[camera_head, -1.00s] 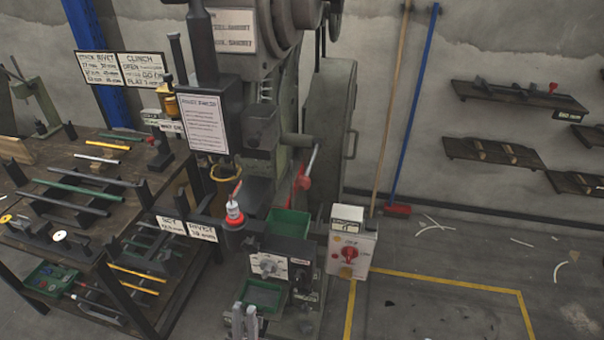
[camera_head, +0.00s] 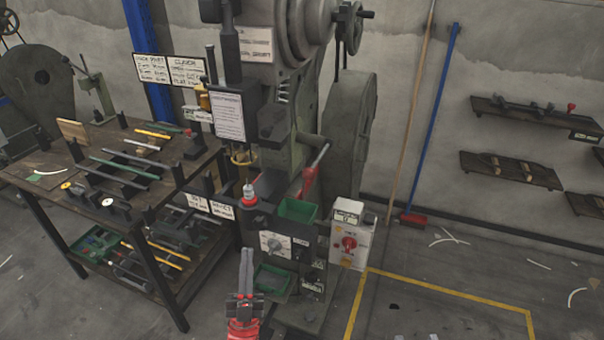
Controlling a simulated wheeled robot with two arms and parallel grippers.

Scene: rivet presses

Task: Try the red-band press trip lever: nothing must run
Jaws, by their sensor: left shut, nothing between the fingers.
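The press (camera_head: 335,140) stands in the middle, grey-green, with a dark head. A lever (camera_head: 316,167) with a grey rod and red lower part slants up at its front right. A post with a red ring (camera_head: 249,197) stands on the front of the press. A white switch box (camera_head: 349,258) with a red rotary knob (camera_head: 348,243) is at the right of the press front. My left gripper (camera_head: 246,253) is shut and empty, pointing up before the lower press front, apart from the lever in the picture. My right gripper is out of view.
A workbench (camera_head: 40,172) with rods and tools stands left, with a lower shelf. Green trays (camera_head: 297,211) sit at the press front. A broom (camera_head: 415,218) leans on the wall. Yellow lines (camera_head: 450,293) mark mostly clear floor at right.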

